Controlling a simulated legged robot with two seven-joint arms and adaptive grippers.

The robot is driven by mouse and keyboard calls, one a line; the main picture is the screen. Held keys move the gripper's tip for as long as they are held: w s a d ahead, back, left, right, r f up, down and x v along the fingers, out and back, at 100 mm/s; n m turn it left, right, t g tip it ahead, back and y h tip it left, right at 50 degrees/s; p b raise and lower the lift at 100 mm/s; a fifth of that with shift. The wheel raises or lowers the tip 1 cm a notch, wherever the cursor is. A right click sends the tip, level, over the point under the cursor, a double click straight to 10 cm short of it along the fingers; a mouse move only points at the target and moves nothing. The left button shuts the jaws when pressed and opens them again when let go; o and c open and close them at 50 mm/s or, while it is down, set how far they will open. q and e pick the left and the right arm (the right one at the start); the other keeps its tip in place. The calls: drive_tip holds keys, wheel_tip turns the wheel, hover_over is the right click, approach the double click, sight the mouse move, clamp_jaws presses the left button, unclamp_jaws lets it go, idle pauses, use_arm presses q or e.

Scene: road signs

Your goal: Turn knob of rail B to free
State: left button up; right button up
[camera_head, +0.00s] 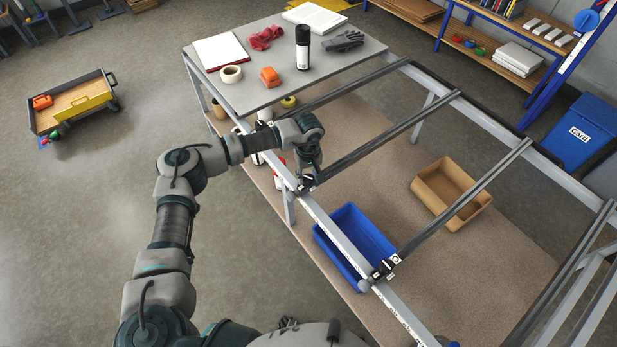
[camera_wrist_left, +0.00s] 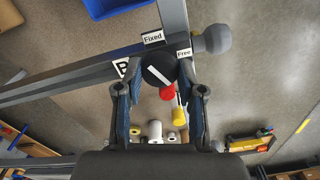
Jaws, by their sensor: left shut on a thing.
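Rail B (camera_head: 385,138) runs diagonally across the metal frame in the head view; its "B" label (camera_wrist_left: 121,67) shows in the wrist view. Its round black knob (camera_wrist_left: 158,66) has a white line slanting from upper left to lower right. A "Fixed" label (camera_wrist_left: 152,38) sits above the knob and a "Free" label (camera_wrist_left: 184,53) to its upper right. My left gripper (camera_head: 309,179) is at the near end of rail B, its two fingers on either side of the knob, shut on it. My right gripper is not in view.
Another rail end with a "C" label (camera_head: 394,259) lies nearer, above a blue bin (camera_head: 355,240). A tan bin (camera_head: 451,190) stands on the lower shelf. The grey tabletop (camera_head: 285,88) behind holds tape, a black bottle and gloves.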

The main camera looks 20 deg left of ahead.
use_arm(q)
drive_tip(key=n, duration=0.1)
drive_tip(key=n+b, duration=0.1)
drive_tip(key=n, duration=0.1)
drive_tip(key=shift+s+f, duration=0.2)
drive_tip(key=shift+f, duration=0.2)
drive_tip(key=n+b, duration=0.1)
drive_tip(key=n, duration=0.2)
drive_tip(key=shift+n, duration=0.3)
drive_tip(key=n+b, duration=0.1)
drive_tip(key=n, duration=0.1)
drive_tip(key=shift+r+n, duration=0.1)
drive_tip(key=shift+n, duration=0.5)
drive_tip(key=shift+w+n, duration=0.1)
drive_tip(key=shift+n, duration=0.8)
drive_tip(key=shift+r+n, duration=0.1)
drive_tip(key=shift+n, duration=0.4)
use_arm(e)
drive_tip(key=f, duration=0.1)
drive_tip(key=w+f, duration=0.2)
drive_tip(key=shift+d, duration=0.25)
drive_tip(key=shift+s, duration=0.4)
